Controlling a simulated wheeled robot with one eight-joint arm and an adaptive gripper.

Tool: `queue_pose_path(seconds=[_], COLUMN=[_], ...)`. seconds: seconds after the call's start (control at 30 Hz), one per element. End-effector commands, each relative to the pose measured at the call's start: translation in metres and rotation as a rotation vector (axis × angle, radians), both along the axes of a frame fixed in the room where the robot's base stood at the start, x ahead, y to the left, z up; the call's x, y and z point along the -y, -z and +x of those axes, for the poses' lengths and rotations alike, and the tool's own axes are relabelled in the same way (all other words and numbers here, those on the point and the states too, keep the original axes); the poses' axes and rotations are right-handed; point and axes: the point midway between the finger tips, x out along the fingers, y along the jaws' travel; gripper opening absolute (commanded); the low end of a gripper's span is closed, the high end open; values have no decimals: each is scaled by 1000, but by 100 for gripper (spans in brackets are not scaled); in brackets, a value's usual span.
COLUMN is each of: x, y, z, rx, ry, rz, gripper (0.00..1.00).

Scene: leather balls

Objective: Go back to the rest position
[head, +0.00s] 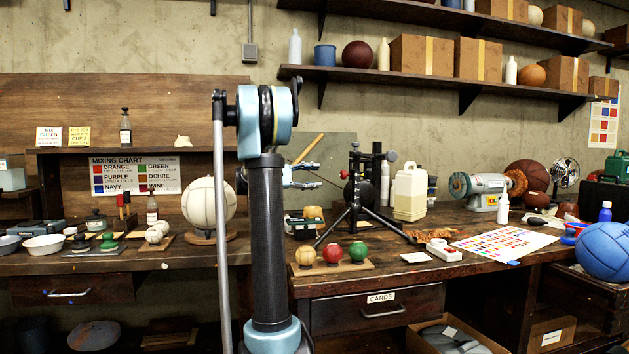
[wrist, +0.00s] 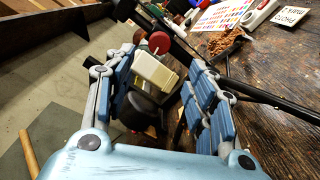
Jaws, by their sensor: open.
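My gripper (head: 303,176) is at the middle of the head view, partly hidden by my upright arm link and in front of the workbench's back area. In the wrist view my gripper (wrist: 168,85) has its two blue padded fingers well apart, and nothing is clasped between them. A cream block-like thing (wrist: 154,73) and a red round thing (wrist: 159,42) show beyond and between the fingers. I cannot tell their distance from the fingers.
A black tripod stand (head: 354,205) stands close to the right of my gripper. A wooden board (head: 352,268) with three small balls lies at the bench's front. A white jug (head: 410,192) is behind the stand, and a large pale ball (head: 207,203) is left of my arm.

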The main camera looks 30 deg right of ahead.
Motion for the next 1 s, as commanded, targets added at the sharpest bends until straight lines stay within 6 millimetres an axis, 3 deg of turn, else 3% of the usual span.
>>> queue_pose_path(seconds=[0.47, 0.67, 1.0], x=[-3, -23, -88], y=[5, 34, 105], z=[-6, -29, -74], rx=[16, 101, 313], ry=[-19, -107, -257], rz=[33, 194, 545], gripper=[51, 51, 51])
